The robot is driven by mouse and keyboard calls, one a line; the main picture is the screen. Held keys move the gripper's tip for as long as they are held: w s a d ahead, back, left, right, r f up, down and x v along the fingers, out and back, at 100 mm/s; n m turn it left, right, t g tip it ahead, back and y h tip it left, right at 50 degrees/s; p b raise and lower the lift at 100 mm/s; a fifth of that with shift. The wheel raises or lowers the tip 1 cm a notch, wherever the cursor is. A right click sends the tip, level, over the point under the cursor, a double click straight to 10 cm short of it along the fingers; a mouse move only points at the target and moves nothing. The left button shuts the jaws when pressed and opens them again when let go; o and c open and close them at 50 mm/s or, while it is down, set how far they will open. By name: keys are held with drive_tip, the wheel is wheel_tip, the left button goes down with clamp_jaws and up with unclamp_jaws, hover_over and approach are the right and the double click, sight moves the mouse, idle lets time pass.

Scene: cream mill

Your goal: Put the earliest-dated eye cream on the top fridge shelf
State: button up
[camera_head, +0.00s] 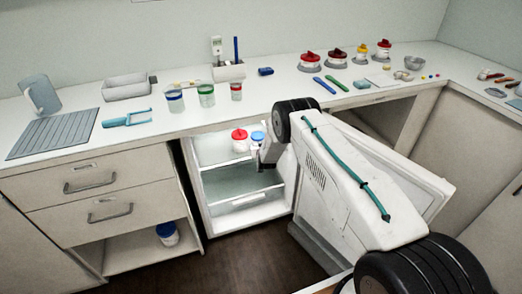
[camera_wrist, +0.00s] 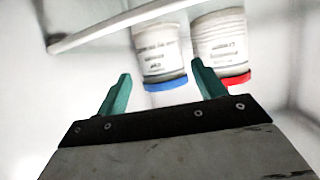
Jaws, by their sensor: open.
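The fridge (camera_head: 208,177) under the counter stands open. A red-lidded white jar (camera_head: 239,140) and a blue-lidded white jar (camera_head: 257,137) stand side by side on its upper level. In the wrist view, the blue-lidded jar (camera_wrist: 158,52) appears ahead of and between my open fingers, its lid toward them. The red-lidded jar (camera_wrist: 222,45) is just right of it, partly behind the right fingertip. Their labels are too blurred to read. My gripper (camera_wrist: 160,70) is open and empty, reaching into the fridge; my arm hides part of the opening.
Blue-banded (camera_head: 175,101), green-banded (camera_head: 206,96) and red-banded (camera_head: 236,92) jars stand on the counter. A blue-lidded jar (camera_head: 167,234) sits in the lower cabinet. Red-topped pots (camera_head: 309,62), trays and tools fill the counter. The floor (camera_head: 245,262) before the fridge is clear.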

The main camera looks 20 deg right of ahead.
drive_tip(key=shift+v, duration=2.3)
